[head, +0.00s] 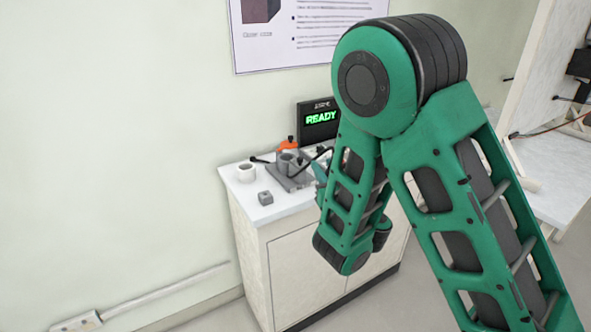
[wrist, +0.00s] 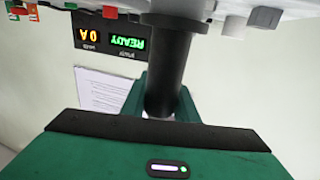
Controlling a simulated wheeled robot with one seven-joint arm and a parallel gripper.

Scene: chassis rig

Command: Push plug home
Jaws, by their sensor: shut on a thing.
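My gripper (wrist: 162,103) is shut on a black cylinder (wrist: 172,55), with its green fingers on either side of it in the wrist view. The picture there is upside down. The cylinder runs up to the white counter at the top of the picture; I cannot tell whether its far end is seated in anything. I cannot make out for certain whether it is the plug. In the head view my arm hides the gripper and most of its grasp. A grey fixture (head: 289,167) with an upright round part stands on the counter, left of my arm.
The white counter (head: 272,213) also holds a white ring (head: 246,172), a small grey block (head: 265,198) and an orange item (head: 287,143). A black display (head: 319,121) reading READY stands at the back.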

